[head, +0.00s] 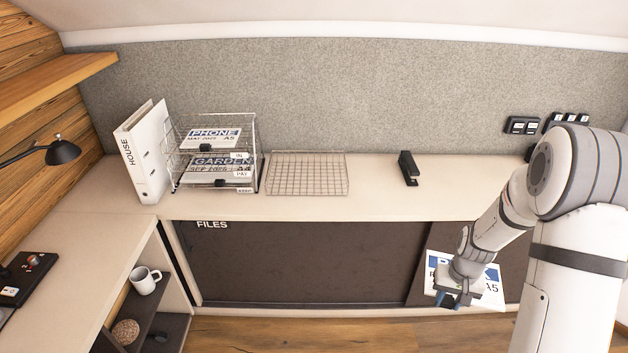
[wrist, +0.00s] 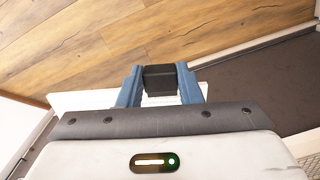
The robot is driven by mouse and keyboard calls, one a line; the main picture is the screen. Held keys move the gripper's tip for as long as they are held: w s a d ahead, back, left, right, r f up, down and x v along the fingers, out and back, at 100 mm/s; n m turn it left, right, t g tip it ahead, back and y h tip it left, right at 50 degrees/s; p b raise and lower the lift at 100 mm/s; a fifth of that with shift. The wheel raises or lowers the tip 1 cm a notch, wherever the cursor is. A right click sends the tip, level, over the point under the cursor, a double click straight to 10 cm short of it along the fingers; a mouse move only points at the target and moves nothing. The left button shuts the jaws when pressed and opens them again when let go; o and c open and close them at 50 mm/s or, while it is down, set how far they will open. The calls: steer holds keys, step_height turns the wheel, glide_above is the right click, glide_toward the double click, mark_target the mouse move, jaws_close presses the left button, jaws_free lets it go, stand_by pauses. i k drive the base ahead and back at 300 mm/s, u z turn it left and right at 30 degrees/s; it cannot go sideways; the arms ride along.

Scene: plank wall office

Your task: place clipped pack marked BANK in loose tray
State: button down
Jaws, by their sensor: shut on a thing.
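My gripper (head: 455,297) is shut on the black clip (wrist: 160,80) of a white paper pack (head: 491,287). It holds the pack in the air in front of the dark cabinet doors at the right. The pack has a blue band and reads A5; my gripper and wrist hide most of its name. In the wrist view the clip is between the blue fingers, with white paper (wrist: 85,102) beyond. The loose tray (head: 307,176), a flat wire mesh tray, lies empty on the worktop, left of and behind the gripper.
A tiered wire rack (head: 257,150) left of the tray holds packs marked PHONE (head: 213,135) and GARDEN (head: 222,164). A white HOUSE binder (head: 147,150) stands beside it. A black stapler (head: 408,168) lies right of the tray. The worktop between tray and stapler is clear.

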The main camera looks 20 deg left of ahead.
mark_target(307, 179)
steer(key=u, duration=0.95)
steer(key=i, duration=1)
steer(key=u, duration=0.1)
